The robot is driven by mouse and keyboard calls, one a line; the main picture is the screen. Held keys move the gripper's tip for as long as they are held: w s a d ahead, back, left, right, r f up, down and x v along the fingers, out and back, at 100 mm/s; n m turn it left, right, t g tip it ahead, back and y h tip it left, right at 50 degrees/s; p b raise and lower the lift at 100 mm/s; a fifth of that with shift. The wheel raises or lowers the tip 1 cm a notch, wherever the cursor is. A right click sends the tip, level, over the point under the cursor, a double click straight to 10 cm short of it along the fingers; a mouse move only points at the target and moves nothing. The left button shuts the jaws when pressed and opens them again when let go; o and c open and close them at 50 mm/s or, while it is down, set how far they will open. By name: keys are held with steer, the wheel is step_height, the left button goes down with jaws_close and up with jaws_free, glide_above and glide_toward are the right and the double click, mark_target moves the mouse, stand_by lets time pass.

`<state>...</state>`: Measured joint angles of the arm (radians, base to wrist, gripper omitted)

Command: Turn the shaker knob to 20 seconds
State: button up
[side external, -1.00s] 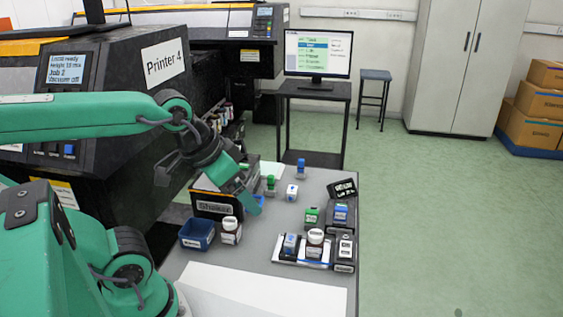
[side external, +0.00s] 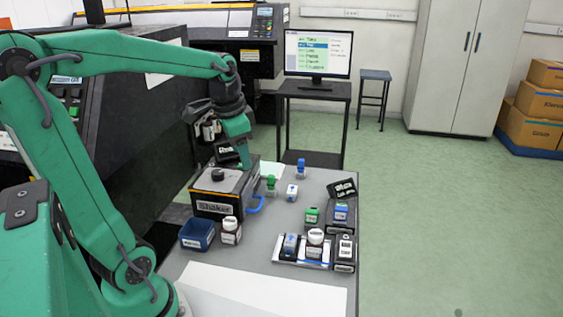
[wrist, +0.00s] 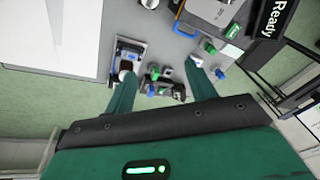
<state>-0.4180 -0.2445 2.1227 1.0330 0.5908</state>
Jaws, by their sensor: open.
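The shaker (side external: 215,208) is a dark box with an orange stripe and a "Shaker" label, at the left of the grey table. Its black round knob (side external: 217,174) is on the top face; its setting is too small to read. A blue handle (side external: 256,205) sticks out at its right side. My gripper (side external: 244,165) points down above and behind the shaker's right end, apart from the knob. In the wrist view my gripper (wrist: 158,68) is open with nothing between its fingers.
A blue bin (side external: 197,236) and a white bottle (side external: 230,231) stand in front of the shaker. Green and blue stamp-like items (side external: 271,184) stand right of it. A tray (side external: 300,262) holds bottles at the table's right. The front sheet (side external: 262,289) is bare.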

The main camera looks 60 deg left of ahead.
steer(key=w+a+f+g, duration=0.1)
steer(key=a+f, duration=0.1)
steer(key=a, duration=0.5)
steer(key=m+g+h, duration=0.1)
steer(key=m, duration=0.1)
glide_above(218, 172)
step_height(218, 172, down, 3)
steer(key=shift+a+f, duration=0.1)
steer(key=shift+a, duration=0.05)
steer(key=shift+f, duration=3.9)
steer(key=c, duration=1)
